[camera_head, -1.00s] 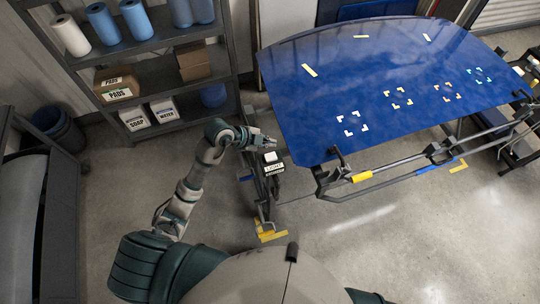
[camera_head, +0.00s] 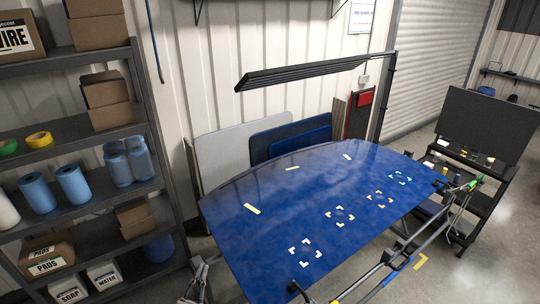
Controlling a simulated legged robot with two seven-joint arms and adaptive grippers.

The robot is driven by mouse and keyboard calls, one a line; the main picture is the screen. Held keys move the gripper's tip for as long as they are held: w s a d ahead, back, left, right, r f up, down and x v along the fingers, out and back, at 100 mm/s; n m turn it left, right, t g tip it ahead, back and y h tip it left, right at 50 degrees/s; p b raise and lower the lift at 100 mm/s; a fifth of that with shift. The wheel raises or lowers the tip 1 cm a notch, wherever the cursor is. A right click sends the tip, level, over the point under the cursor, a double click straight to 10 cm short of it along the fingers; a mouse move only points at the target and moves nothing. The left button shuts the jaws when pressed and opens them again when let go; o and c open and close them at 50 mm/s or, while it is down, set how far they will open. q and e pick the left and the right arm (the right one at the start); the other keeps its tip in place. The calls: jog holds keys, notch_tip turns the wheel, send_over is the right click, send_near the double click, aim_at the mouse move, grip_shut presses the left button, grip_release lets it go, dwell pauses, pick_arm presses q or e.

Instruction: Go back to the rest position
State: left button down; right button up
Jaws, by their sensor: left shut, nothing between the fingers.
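My left gripper (camera_head: 199,284) shows only in a small part at the bottom edge of the head view, left of the blue panel (camera_head: 310,205). It looks shut, with nothing held, and appears apart from the panel. Most of my left arm is below the picture. My right gripper and right arm are not in view. The panel lies on its stand (camera_head: 374,280), with yellow strips toward its back and several white and coloured corner marks along its front.
A shelf (camera_head: 80,145) with boxes, blue rolls and tape stands at the left. A dark lamp bar (camera_head: 315,72) hangs over the panel's back. Flat boards (camera_head: 240,150) lean against the wall. A black cart (camera_head: 470,165) stands at the right. Clear floor (camera_head: 470,285) shows at lower right.

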pick_arm(q)
jog(key=s+a+f+n+g+y, duration=0.2)
jog(key=a+f+n+g+y, duration=0.25)
jog(key=f, duration=0.45)
jog(key=s+a+f+n+g+y, duration=0.2)
jog(key=a+f+n+g+y, duration=0.3)
jog(key=f, duration=0.3)
jog(key=s+d+f+m+g+h, duration=0.25)
jog(key=s+f+g, duration=0.25)
jog(key=s+f, duration=0.35)
jog(key=s+d+f+m+g+h, duration=0.1)
jog(key=s+d+f+g, duration=0.35)
jog(key=s+f, duration=0.4)
jog(key=s+a+f+g+b, duration=0.1)
jog(key=s+f+b, duration=0.15)
jog(key=f, duration=1.25)
jog(key=s+f+g+b, duration=0.1)
jog(key=f+b, duration=0.2)
jog(key=f, duration=1.3)
jog(key=s+a+f+b, duration=0.3)
jog(key=s+f+b, duration=0.1)
jog(key=s+f, duration=1.3)
notch_tip(320, 180, down, 2)
jog(key=shift+s+f+m+g+y, duration=0.1)
jog(key=shift+s+m+g+y, duration=0.05)
jog(key=shift+m+g+y, duration=0.2)
